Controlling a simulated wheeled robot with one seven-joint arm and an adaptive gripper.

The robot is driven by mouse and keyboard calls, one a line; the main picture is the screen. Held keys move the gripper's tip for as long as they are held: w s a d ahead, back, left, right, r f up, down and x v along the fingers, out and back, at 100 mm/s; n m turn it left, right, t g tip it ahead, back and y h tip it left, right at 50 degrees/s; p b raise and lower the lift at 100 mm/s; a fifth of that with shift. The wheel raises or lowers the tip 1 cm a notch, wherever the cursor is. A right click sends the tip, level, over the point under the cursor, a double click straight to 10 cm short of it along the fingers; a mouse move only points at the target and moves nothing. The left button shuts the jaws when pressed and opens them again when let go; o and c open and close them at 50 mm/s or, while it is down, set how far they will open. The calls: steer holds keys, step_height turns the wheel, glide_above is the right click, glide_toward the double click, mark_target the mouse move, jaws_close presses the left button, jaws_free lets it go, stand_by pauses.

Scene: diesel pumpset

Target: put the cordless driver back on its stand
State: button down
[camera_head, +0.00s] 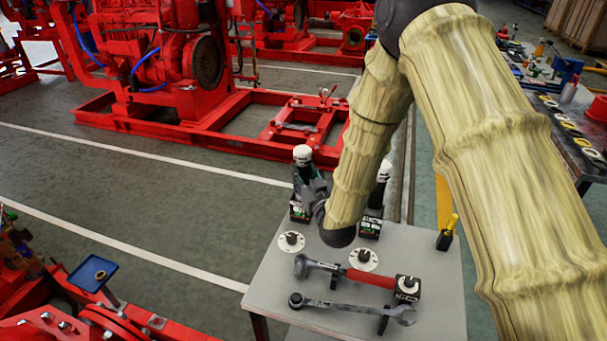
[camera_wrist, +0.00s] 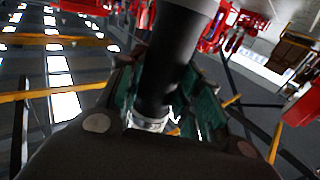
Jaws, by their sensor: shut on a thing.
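A cordless driver (camera_head: 302,156), with a white top, a dark body and a dark battery base (camera_head: 299,212), is upright at the table's back left. My gripper (camera_head: 308,190) is shut around its body; in the wrist view the dark body (camera_wrist: 168,75) runs between the green-sided fingers (camera_wrist: 160,100). I cannot tell whether its base touches the table. A second, similar driver (camera_head: 384,171) is upright to the right, partly hidden by my arm, its base (camera_head: 370,228) at the table's back. White discs with dark centres, left (camera_head: 291,242) and right (camera_head: 363,260), lie in front; which stand is meant is unclear.
Red pumpset frames (camera_head: 230,125) stand behind, with open floor between.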

steer(key=shift+f, duration=0.25)
steer(key=c, duration=0.9)
jaws_free()
steer(key=shift+s, duration=0.1)
steer(key=v, duration=1.2)
steer(key=shift+r, duration=0.1)
